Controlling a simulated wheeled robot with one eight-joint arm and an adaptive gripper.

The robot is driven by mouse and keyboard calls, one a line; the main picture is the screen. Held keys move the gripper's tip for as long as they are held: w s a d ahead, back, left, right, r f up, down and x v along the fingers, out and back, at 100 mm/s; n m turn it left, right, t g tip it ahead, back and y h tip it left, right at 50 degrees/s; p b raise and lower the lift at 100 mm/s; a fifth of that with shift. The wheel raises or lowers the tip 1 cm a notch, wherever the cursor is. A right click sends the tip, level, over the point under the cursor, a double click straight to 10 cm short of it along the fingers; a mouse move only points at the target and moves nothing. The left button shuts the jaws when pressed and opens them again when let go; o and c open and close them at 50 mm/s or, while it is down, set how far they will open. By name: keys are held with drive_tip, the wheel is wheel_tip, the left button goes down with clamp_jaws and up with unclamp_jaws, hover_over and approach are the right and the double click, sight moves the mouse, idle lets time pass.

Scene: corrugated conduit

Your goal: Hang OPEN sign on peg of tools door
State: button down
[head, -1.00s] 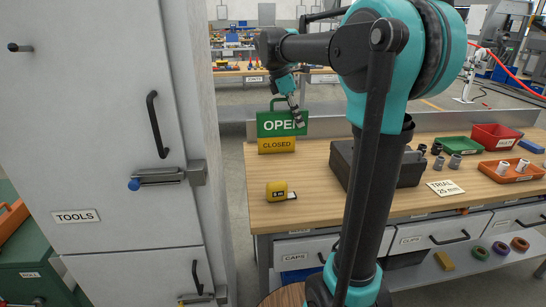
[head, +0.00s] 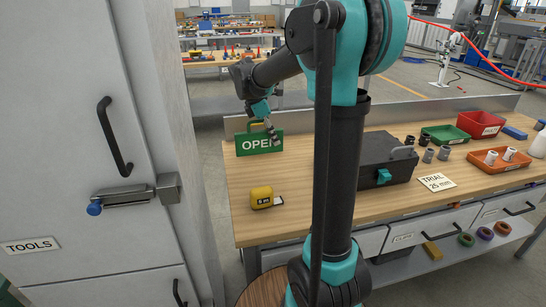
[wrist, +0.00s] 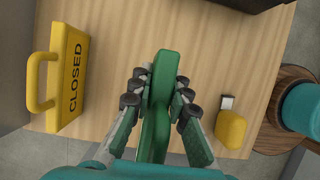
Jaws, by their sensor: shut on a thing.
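The green OPEN sign (head: 250,147) is upright above the far left of the workbench, its lettering facing the head camera. My gripper (head: 270,126) is shut on it near its top right. In the wrist view the sign (wrist: 155,120) shows edge-on between the two fingers of my gripper (wrist: 157,90). The tools door (head: 60,150) is a pale grey cabinet door at the left, labelled TOOLS (head: 30,246). It appears closed. Its peg is outside both current views.
The yellow CLOSED sign (wrist: 68,80) lies left of my gripper in the wrist view. A yellow tape measure (head: 261,197) is on the bench (head: 310,205), with a dark toolbox (head: 372,165) to its right. A blue-tipped latch handle (head: 125,198) juts from the door.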

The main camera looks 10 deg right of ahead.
sight(261, 131)
wheel_tip(261, 131, down, 8)
drive_tip(key=shift+f, duration=0.1)
idle(0.4)
drive_tip(key=c, duration=1.5)
unclamp_jaws()
drive_tip(key=shift+o, duration=0.2)
drive_tip(key=v, duration=1.2)
